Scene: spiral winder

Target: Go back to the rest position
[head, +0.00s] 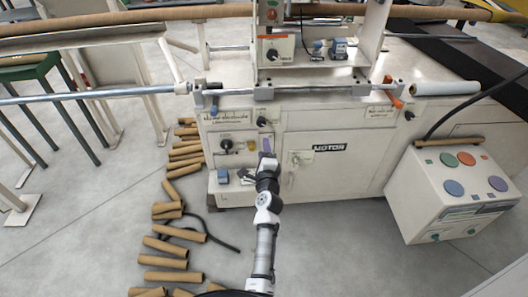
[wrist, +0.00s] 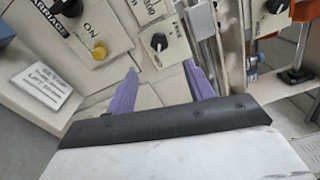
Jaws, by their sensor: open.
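My gripper (head: 267,156) is in front of the winder's pale front panel (head: 240,110) in the head view, with my arm reaching up from the bottom. In the wrist view its two purple fingers stand apart with nothing between them (wrist: 162,84). A black knob (wrist: 159,42) on a white plate lies beyond the fingers, apart from them as far as I can tell. A yellow button (wrist: 99,50) beside an ON label is left of it. In the head view a black knob (head: 262,122) shows just above the gripper.
A control box (head: 455,190) with coloured round buttons stands at the right. Several cardboard tubes (head: 180,240) and a black cable lie on the floor at the left. A long metal bar (head: 90,94) sticks out to the left. Bare floor (head: 340,250) shows right of my arm.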

